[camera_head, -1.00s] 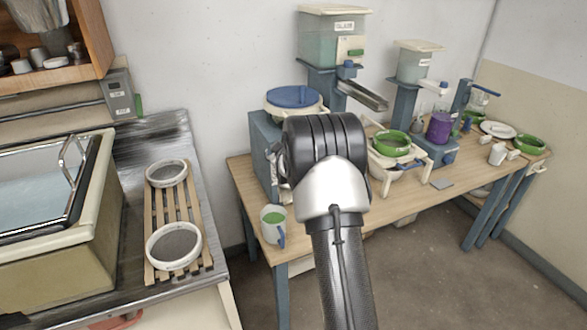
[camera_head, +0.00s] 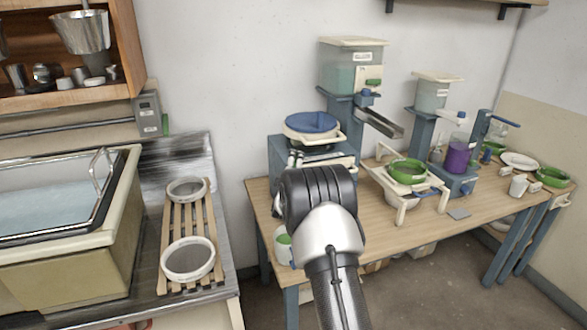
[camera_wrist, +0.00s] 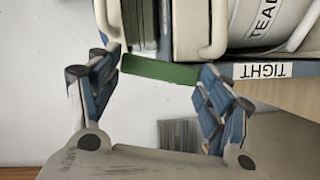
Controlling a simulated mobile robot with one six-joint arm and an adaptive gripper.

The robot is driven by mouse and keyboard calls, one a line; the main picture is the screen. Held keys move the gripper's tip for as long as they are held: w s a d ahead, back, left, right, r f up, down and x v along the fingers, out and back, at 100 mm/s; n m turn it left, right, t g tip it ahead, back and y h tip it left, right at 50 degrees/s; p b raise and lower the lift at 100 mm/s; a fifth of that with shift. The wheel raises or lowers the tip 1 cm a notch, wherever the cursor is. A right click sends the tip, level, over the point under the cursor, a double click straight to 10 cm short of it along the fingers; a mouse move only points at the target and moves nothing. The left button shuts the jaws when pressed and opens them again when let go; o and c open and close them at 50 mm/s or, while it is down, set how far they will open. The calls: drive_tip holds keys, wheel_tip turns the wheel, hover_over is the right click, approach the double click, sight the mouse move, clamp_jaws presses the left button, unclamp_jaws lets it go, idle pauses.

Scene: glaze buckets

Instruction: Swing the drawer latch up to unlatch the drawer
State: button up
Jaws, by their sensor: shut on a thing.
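In the wrist view my gripper (camera_wrist: 161,72) has its two blue-grey fingers on either end of a short dark green bar (camera_wrist: 160,69), shut on it. The bar looks like the latch's grip, but I cannot tell its angle or whether it is unlatched. It lies close to a blue frame (camera_wrist: 220,70) with a "TIGHT" label. A pale labelled tub (camera_wrist: 265,22) is beside it. In the head view my arm hides the gripper and the bar; the blue-lidded unit (camera_head: 310,122) stands behind the arm. No drawer front shows clearly.
The wooden table (camera_head: 385,228) holds glaze dispensers (camera_head: 352,67), green-rimmed sieves (camera_head: 408,170) and a mug (camera_head: 283,243). At left are a sink-like basin (camera_head: 60,255) and a slatted rack (camera_head: 190,225) with two sieves.

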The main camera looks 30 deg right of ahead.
idle(0.4)
drive_tip(key=o, duration=1.5)
drive_tip(key=v, duration=1.2)
